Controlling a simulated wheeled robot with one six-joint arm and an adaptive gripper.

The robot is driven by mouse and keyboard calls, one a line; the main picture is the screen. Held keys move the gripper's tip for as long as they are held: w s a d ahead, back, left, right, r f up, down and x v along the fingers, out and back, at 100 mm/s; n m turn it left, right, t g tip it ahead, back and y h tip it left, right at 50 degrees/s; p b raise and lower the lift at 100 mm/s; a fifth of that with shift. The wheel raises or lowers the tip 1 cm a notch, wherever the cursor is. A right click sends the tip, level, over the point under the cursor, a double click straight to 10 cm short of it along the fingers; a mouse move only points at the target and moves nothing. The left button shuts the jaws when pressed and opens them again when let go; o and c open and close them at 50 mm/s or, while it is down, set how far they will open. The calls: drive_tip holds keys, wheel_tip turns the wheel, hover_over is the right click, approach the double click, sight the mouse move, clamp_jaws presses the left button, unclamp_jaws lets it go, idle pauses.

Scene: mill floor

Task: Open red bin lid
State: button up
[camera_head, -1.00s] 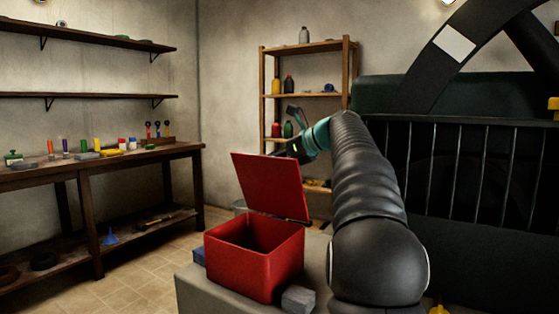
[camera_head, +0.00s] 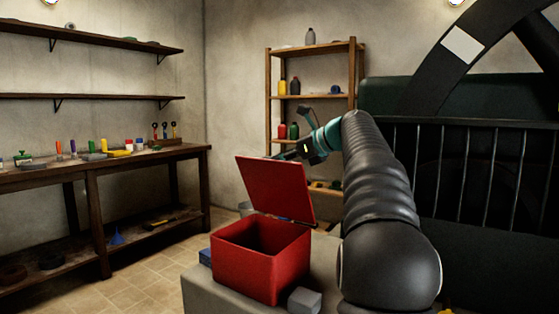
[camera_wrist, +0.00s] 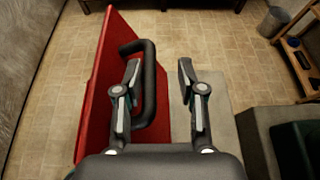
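The red bin (camera_head: 260,272) stands on a grey block, with its dark inside showing. Its red lid (camera_head: 275,188) is raised, standing up at the back edge and leaning slightly back. My gripper (camera_wrist: 160,68) is open behind the lid, partly hidden by it in the head view. In the wrist view the lid (camera_wrist: 98,85) is on the left with a black handle (camera_wrist: 149,80). The left finger overlaps the gap between lid and handle bar. The right finger is apart from the handle; I cannot tell whether the left touches it.
A small grey block (camera_head: 304,300) and a blue block (camera_head: 205,257) lie beside the bin. A workbench (camera_head: 100,170) with tools is at left, and a wooden shelf (camera_head: 316,96) with bottles behind. Dark railings (camera_head: 470,122) stand at right. Tiled floor is free at left.

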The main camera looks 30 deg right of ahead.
drive_tip(key=v, duration=1.1)
drive_tip(key=shift+w, duration=0.1)
